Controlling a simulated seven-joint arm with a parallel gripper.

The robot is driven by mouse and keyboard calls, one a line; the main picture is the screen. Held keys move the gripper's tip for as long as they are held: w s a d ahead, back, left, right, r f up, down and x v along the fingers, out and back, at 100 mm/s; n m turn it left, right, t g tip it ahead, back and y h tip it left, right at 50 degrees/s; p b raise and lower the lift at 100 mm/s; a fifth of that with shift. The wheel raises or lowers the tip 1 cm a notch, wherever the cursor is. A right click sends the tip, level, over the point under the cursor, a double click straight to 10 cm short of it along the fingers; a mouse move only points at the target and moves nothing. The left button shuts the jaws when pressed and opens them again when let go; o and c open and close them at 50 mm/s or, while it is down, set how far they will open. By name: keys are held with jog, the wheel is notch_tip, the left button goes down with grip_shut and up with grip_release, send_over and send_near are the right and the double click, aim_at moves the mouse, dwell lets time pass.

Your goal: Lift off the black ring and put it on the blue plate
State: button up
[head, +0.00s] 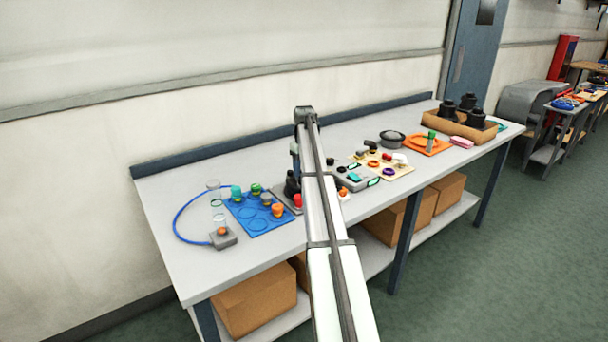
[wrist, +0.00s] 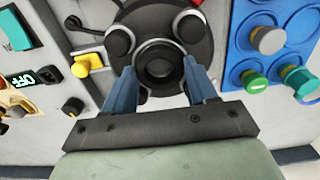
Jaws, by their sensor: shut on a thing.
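In the wrist view my gripper (wrist: 158,70) has its two blue fingers on either side of the black ring (wrist: 142,60), shut on it. The ring is round with a dark middle. It is over a larger dark round base with several black knobs; I cannot tell whether it still touches it. The blue plate (wrist: 237,46) is at the right in the wrist view, with round pieces on it. In the head view the blue plate (head: 240,226) lies left of my arm, with several colored pieces along its back and right and outlined circles in front. My arm mostly hides the gripper there.
A clear tube stand (head: 223,239) with a blue hose is left of the plate. A grey control box (head: 352,178), an orange tray (head: 428,146) and a cardboard tray (head: 455,128) of black parts are to the right. A yellow knob (wrist: 87,65) is left of the gripper.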

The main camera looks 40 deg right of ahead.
jog(key=c, duration=0.3)
jog(key=shift+r, duration=1.2)
dwell(0.7)
jog(key=shift+r, duration=2.3)
